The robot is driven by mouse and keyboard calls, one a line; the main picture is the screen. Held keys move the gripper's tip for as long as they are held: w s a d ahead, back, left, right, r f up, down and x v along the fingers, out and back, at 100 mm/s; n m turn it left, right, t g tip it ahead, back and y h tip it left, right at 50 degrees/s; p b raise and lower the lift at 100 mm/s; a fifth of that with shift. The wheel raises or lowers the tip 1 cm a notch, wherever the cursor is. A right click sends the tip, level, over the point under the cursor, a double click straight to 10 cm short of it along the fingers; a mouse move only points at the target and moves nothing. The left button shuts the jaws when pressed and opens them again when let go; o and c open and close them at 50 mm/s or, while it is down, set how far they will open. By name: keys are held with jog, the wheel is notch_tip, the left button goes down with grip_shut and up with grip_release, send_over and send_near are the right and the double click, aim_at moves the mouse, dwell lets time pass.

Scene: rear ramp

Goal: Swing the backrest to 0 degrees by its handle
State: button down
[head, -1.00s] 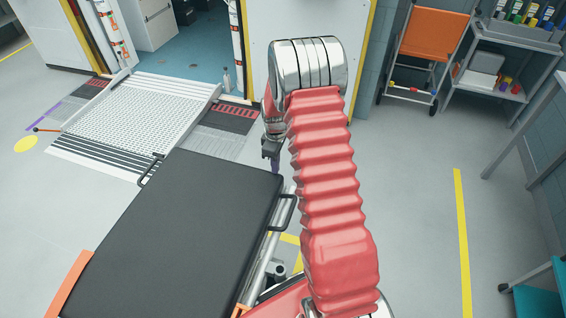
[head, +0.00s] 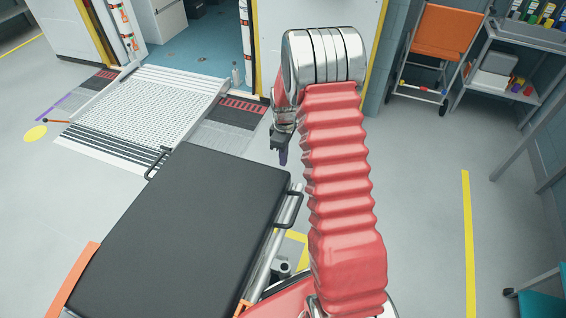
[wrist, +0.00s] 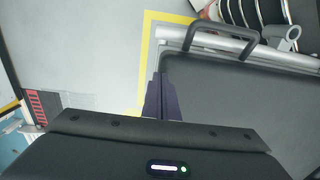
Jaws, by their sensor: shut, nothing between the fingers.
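The backrest (head: 185,225) is a flat dark grey padded panel at lower left in the head view; its exact tilt is hard to tell. It also fills the right of the wrist view (wrist: 240,95). A black loop handle (head: 291,209) stands out from its right edge, and a loop handle (wrist: 222,38) shows at the top in the wrist view. My gripper (head: 282,158) points down just beyond the backrest's far right corner, apart from the handle. In the wrist view its dark fingers (wrist: 162,98) are together and empty, beside the panel's edge.
Another black loop (head: 157,163) is at the panel's far left corner. A white perforated ramp (head: 150,108) lies beyond it. An orange folding chair (head: 440,42) and a grey shelf cart (head: 505,70) stand at the back right. The floor on the right is mostly clear.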

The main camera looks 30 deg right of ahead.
notch_tip(320, 180, up, 12)
jog(key=shift+f, duration=0.25)
jog(key=shift+a, duration=0.15)
dwell(0.5)
jog(key=s+a+r+m+t, duration=0.2)
jog(key=s+a+r+m, duration=0.1)
jog(key=s+a+r, duration=0.2)
jog(key=s+a+r+m+t, duration=0.2)
jog(key=s+a+r, duration=0.4)
jog(key=s+r, duration=0.3)
jog(key=s+a+r+m+t, duration=0.1)
jog(key=s+a+r+m, duration=0.2)
jog(key=s, duration=1.1)
notch_tip(320, 180, up, 4)
jog(key=a, duration=0.2)
jog(key=shift+a+m+t, duration=0.3)
jog(key=shift+a+t, duration=0.1)
